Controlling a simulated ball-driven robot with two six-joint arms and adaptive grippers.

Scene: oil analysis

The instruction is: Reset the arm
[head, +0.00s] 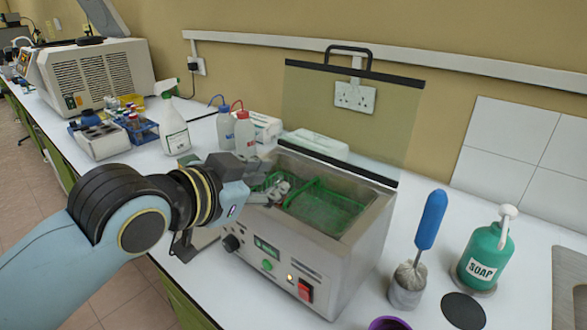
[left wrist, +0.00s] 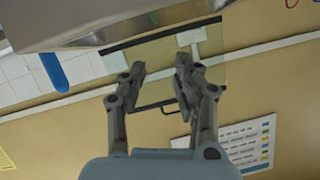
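My left arm comes in from the left in the head view, and its gripper (head: 262,186) is at the left rim of the steel water bath (head: 345,245). In the left wrist view the two fingers (left wrist: 160,78) stand apart with nothing between them, so the gripper is open. The bath holds a green rack (head: 318,205), and its clear lid (head: 340,112) stands raised behind it. The lid also shows beyond the fingers in the left wrist view (left wrist: 150,55). My right gripper is in neither view.
A spray bottle (head: 174,130), wash bottles (head: 245,135) and a tube rack (head: 140,128) stand left of and behind the bath. A blue-handled brush (head: 431,220), a soap dispenser (head: 484,255) and a black disc (head: 463,310) are on the right. A sink edge (head: 570,285) lies far right.

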